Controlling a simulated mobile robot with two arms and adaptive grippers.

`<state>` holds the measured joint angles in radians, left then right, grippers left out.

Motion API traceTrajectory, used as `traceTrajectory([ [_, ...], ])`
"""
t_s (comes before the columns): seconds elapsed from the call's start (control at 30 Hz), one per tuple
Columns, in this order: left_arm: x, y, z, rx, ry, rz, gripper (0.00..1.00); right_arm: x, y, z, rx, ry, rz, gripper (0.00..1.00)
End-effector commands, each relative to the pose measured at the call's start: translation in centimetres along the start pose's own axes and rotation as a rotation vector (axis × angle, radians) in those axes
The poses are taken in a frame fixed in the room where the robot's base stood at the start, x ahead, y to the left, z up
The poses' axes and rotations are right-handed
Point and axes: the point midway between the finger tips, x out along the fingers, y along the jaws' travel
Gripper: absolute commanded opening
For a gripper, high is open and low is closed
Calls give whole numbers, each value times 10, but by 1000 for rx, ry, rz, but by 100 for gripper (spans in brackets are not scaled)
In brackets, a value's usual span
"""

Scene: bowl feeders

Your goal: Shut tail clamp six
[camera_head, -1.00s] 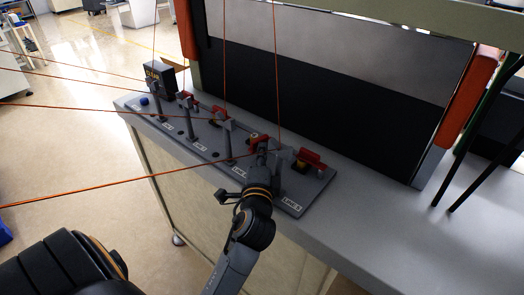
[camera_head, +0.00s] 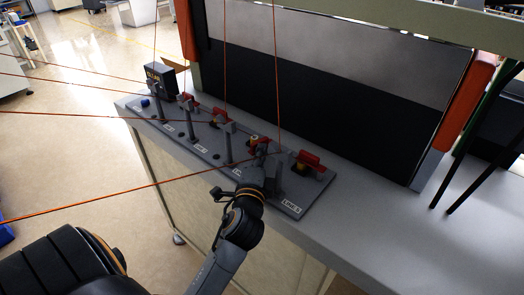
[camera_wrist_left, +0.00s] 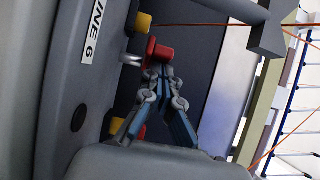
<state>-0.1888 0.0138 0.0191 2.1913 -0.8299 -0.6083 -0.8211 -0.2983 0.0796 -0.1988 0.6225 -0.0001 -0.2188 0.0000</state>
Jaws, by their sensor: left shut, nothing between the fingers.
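Tail clamp six, beside the "NE 6" label (camera_wrist_left: 93,33) in the left wrist view, shows a red handle end (camera_wrist_left: 160,51) and yellow parts (camera_wrist_left: 143,22). My left gripper (camera_wrist_left: 160,70) is shut with nothing between its fingers. Its tips are right at the red end; I cannot tell whether they touch. In the head view my left gripper (camera_head: 264,156) is over the near part of the grey clamp board (camera_head: 312,198), beside a grey post, and hides much of that clamp. My right gripper is not in view.
Another red clamp handle (camera_head: 308,159) stands to the right of the gripper. More posts and red clamps (camera_head: 188,103) line the board to the left. Taut orange cords (camera_head: 100,204) cross the scene. A dark panel (camera_head: 340,110) rises behind. The right table top (camera_head: 400,225) is clear.

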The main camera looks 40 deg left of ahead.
Motion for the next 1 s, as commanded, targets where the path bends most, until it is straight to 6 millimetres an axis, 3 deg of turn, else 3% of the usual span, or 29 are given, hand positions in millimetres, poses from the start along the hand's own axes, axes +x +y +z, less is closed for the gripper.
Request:
traceTrajectory([
  [0.33, 2, -3, 8, 7, 93, 3, 0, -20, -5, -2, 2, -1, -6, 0],
  [0.67, 9, -3, 23, 12, 318, 3, 0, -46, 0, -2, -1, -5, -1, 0],
  [1.0, 21, -1, 37, 1, 313, 1, 0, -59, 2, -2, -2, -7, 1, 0],
])
